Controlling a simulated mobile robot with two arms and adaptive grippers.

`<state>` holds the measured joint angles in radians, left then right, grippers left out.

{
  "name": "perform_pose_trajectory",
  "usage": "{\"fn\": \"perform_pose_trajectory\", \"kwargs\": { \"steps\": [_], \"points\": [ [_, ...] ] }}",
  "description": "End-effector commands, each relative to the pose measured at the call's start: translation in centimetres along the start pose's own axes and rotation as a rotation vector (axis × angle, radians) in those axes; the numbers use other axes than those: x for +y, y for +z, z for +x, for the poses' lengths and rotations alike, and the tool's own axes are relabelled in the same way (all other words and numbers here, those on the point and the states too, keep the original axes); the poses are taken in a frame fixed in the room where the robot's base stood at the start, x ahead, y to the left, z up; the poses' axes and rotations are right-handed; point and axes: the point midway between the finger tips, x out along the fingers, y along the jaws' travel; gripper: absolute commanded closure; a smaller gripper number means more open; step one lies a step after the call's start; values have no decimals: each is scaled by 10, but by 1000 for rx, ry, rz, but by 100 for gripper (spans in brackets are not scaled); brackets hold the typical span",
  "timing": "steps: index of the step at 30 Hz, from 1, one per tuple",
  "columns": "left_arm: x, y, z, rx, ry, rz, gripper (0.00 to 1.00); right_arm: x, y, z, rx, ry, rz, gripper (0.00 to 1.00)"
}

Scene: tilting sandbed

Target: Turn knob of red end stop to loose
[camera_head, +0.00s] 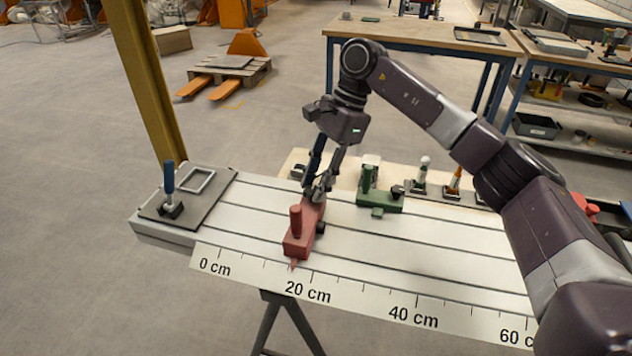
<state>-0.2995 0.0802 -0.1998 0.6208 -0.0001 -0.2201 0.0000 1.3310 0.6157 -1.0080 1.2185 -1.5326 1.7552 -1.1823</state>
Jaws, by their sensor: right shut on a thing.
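The red end stop (300,243) stands on the white slotted bed near its front edge, its pointer near the 20 cm mark. It has an upright red post and a small dark round part on its right side. My right gripper (318,192) reaches down from above onto the far end of the red end stop. Its fingers are shut around the knob there, which they mostly hide. Which way the knob is turned cannot be told. My left gripper is not in view.
A green end stop (381,201) with a dark knob stands to the right. A grey plate (209,198) with a blue-handled tool (169,181) lies on the bed's left end. A scale (362,298) runs along the front edge. Small items stand behind the bed.

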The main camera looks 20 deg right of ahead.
Motion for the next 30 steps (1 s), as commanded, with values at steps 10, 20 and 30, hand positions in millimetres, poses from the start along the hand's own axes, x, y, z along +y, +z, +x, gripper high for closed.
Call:
{"fn": "perform_pose_trajectory", "kwargs": {
  "steps": [10, 20, 30],
  "points": [
    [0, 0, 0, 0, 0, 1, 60, -2, 0, -3, 0, -6, -9, 96],
    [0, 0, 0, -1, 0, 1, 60, -1, 0, -2, 0, -3, -7, 54],
    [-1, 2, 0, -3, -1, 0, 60, -1, 0, -13, 0, -2, -7, 54]
  ]
}}
